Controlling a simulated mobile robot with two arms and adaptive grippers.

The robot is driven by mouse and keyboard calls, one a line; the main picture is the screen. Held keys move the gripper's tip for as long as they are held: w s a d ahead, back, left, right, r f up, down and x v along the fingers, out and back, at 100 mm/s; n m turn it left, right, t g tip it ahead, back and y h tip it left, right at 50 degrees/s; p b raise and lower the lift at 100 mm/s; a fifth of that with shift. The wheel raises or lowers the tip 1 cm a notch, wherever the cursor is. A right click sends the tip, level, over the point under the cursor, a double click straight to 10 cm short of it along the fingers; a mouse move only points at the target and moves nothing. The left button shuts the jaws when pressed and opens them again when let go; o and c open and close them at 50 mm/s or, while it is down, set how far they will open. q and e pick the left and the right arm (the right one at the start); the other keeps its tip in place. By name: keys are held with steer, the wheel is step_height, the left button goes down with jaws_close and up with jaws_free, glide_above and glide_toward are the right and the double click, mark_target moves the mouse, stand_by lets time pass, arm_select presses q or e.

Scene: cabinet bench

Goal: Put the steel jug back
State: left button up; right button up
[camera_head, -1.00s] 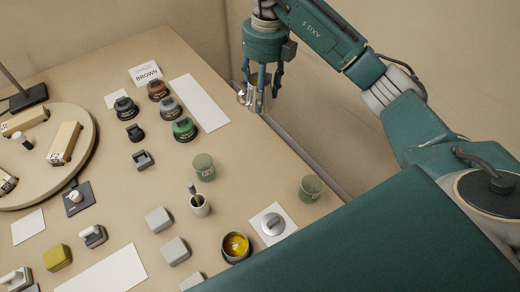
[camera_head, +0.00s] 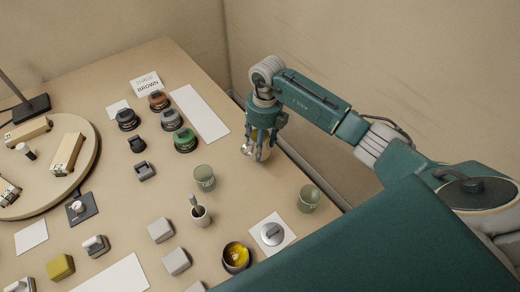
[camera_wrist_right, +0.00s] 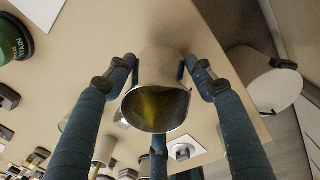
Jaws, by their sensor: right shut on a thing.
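The steel jug (camera_wrist_right: 158,72) is a shiny metal vessel with yellowish colour inside its mouth. My right gripper (camera_wrist_right: 160,85) is shut on it, with fingers on both sides and one below the mouth in the right wrist view. In the head view my right gripper (camera_head: 262,140) holds the jug (camera_head: 262,152) near the table's right edge, below the long white mat (camera_head: 200,114). The fingers hide much of the jug there, and I cannot tell whether it touches the table. My left gripper is not in view.
Close by are a green glass cup (camera_head: 205,178), another green cup (camera_head: 309,199), and a green-lidded pot (camera_head: 185,140). A white square with a grey lid (camera_head: 272,234) and a bowl with yellow contents (camera_head: 236,257) stand nearer. A round turntable (camera_head: 88,155) is at left.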

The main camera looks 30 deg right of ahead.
step_height(320, 180, down, 3)
steer(key=shift+f, duration=0.15)
steer(key=shift+f, duration=0.15)
steer(key=o, duration=1.4)
